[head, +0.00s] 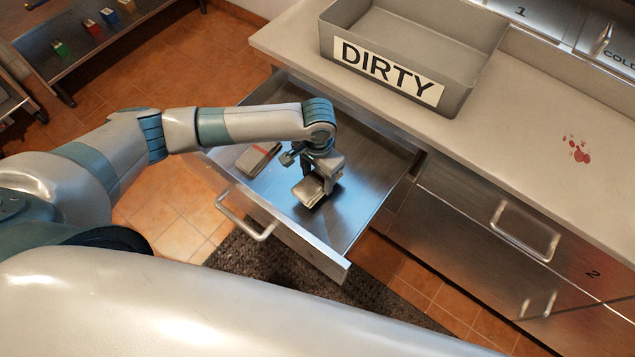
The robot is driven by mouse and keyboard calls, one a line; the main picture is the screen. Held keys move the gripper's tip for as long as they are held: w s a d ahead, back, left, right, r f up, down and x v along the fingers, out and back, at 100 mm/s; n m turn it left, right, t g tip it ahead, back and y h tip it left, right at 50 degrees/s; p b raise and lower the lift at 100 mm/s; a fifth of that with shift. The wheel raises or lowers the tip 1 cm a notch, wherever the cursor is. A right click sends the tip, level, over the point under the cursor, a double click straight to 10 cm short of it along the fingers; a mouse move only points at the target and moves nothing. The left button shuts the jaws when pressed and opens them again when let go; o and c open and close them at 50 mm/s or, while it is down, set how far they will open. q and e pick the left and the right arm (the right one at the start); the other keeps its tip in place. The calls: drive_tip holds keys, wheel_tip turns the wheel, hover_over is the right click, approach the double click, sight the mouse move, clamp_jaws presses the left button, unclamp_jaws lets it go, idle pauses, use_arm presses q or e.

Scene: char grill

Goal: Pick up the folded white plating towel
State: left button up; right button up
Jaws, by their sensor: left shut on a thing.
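My left gripper (321,183) reaches down into an open metal drawer (345,232). It is shut on a small folded whitish towel (306,194) low in the drawer. I cannot tell whether the towel touches the drawer floor; the gripper hides part of it. A second folded towel (256,160), pale with a red stripe, lies to the left in the same drawer, apart from the gripper and partly behind my arm. My right gripper is not in view.
A grey bin marked DIRTY (328,55) stands on the counter (500,135) above the drawer. Red stains (578,150) mark the counter at right. Closed drawers (470,215) lie right of the open one. A dark floor mat (265,270) lies below. A shelf (85,60) stands at upper left.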

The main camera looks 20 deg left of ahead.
use_arm(q)
drive_tip(key=s+d+r+b, duration=0.2)
drive_tip(key=s+d+r, duration=0.3)
drive_tip(key=d, duration=0.5)
wheel_tip(320, 180, up, 2)
drive_tip(key=shift+s+d+r, duration=0.15)
drive_tip(key=shift+s+d, duration=0.05)
drive_tip(key=shift+s, duration=0.05)
drive_tip(key=o, duration=0.3)
drive_tip(key=shift+c, duration=0.8)
wheel_tip(320, 180, up, 9)
drive_tip(key=n, duration=0.2)
hover_over(321, 191)
drive_tip(key=s+a+r+n, duration=0.2)
drive_tip(key=a+r+n, duration=0.1)
drive_tip(key=a+r, duration=0.5)
drive_tip(key=shift+r, duration=0.4)
